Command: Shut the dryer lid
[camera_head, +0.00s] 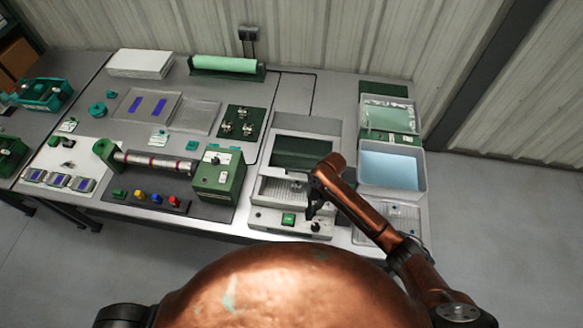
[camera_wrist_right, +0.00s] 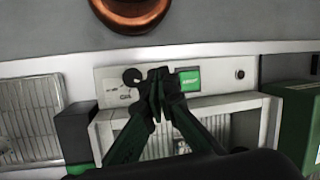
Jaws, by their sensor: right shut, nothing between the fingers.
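The dryer is a pale box at the right of the bench, with a front panel (camera_head: 265,218) carrying a green button (camera_head: 288,218) and a dark knob (camera_head: 315,227). Its lid (camera_head: 303,152), a pale frame with a dark green window, stands raised at the back. The ribbed bed (camera_head: 275,190) is exposed in front of it. My right gripper (camera_head: 310,212) is shut and empty over the right front of the dryer. In the right wrist view, its closed fingertips (camera_wrist_right: 158,76) appear between the knob (camera_wrist_right: 131,76) and the green button (camera_wrist_right: 189,80); contact is unclear. My left gripper is out of view.
A white tray with pale blue liquid (camera_head: 390,170) stands right of the dryer, with a wire rack (camera_head: 402,218) in front of it. A green-ended roller machine (camera_head: 217,175) stands close on the left. Open floor lies right of the bench.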

